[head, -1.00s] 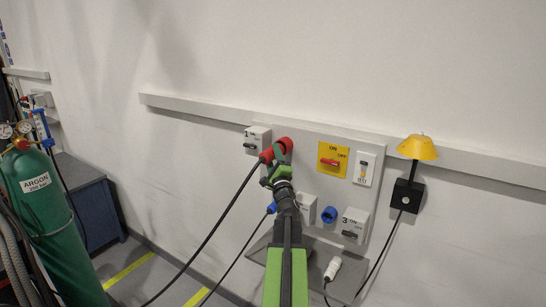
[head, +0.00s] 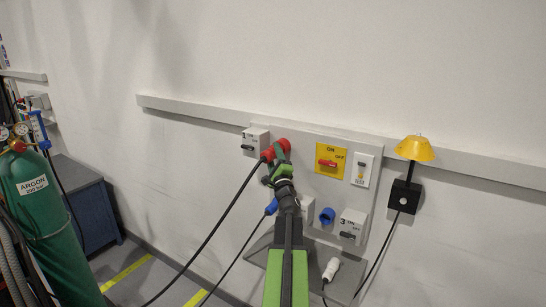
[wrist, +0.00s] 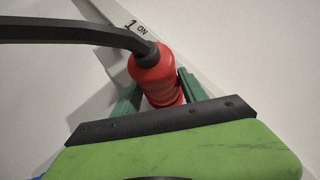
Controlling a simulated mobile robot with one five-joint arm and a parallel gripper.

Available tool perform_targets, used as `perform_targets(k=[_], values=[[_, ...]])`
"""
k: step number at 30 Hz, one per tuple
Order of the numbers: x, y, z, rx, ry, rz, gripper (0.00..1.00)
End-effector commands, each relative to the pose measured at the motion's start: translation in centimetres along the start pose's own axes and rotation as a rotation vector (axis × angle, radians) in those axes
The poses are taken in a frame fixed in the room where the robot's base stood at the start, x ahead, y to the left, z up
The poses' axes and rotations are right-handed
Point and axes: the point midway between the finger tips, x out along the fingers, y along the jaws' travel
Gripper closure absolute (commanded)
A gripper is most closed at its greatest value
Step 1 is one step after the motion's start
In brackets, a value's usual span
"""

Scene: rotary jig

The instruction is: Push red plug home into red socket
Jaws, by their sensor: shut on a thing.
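The red plug (head: 268,156) is at the upper left of the grey wall panel, with a black cable running down to the left from it. The red socket (head: 283,146) is on the panel right by it, partly covered by the plug and my gripper. My gripper (head: 277,163) is shut on the red plug. In the wrist view the red plug (wrist: 155,75) sits between my gripper's green fingers (wrist: 160,95), its cable end toward the camera. Its front end is hidden, so how deep it sits in the socket cannot be told.
A switch box marked 1 (head: 255,141) is just left of the socket. A yellow switch plate (head: 329,161), a blue socket (head: 327,215) and a switch box marked 3 (head: 350,227) are to the right. A white connector (head: 331,269) lies on the shelf. A green argon cylinder (head: 42,215) stands far left.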

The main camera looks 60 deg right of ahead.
Motion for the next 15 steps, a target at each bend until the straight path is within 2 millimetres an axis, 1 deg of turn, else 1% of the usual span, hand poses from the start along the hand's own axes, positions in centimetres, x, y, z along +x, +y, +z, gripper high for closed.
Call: perform_targets(k=[15], values=[[0.91,-0.01,-0.99,-0.001,0.000,0.000,1.00]])
